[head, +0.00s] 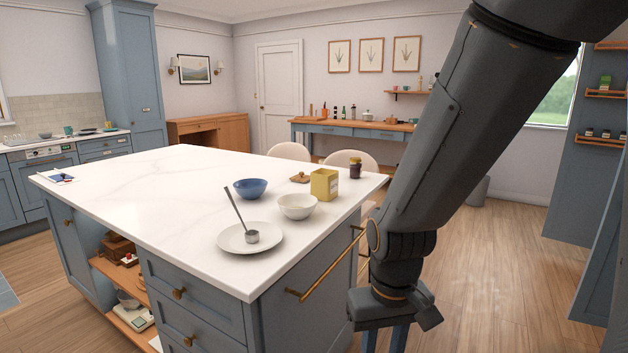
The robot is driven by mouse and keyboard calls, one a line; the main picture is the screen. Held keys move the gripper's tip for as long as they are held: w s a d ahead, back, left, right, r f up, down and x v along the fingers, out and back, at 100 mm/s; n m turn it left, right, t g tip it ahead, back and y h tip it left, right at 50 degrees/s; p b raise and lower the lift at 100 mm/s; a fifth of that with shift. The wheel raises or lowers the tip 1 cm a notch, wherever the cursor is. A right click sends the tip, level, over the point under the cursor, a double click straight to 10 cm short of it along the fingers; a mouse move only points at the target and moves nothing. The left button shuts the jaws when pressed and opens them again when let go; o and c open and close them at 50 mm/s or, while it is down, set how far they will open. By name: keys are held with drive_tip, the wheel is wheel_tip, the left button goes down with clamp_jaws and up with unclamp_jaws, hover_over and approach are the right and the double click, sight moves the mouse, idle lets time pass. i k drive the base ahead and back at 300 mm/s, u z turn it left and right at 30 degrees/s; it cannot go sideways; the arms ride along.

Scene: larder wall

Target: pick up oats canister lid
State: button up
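A small brown wooden lid with a knob (299,177), which looks like the oats canister lid, lies on the white island top. It is just left of and behind a yellow square canister (324,185), which stands upright and looks uncovered at the top. My gripper (384,343) hangs low at the bottom of the view, beside the island's right end and well below the lid. Its two blue-grey fingers stand apart with a gap between them. The fingertips are cut off by the picture's lower edge.
Near the lid stand a blue bowl (250,188), a white bowl (297,206), a dark jar (355,168) and a plate (233,240) with a metal scoop (252,236). A brass rail (325,265) juts from the island's end. Two pale chairs stand behind. Floor at right is clear.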

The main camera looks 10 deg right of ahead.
sight(301, 178)
drive_tip(key=z, duration=1)
drive_tip(key=k, duration=1.25)
drive_tip(key=z, duration=0.85)
drive_tip(key=i, duration=2.65)
drive_tip(key=u, duration=0.5)
drive_tip(key=i, duration=1.75)
drive_tip(key=u, duration=1.05)
drive_tip(key=i, duration=1.1)
drive_tip(key=u, duration=1.75)
drive_tip(key=i, duration=0.85)
drive_tip(key=u, duration=0.6)
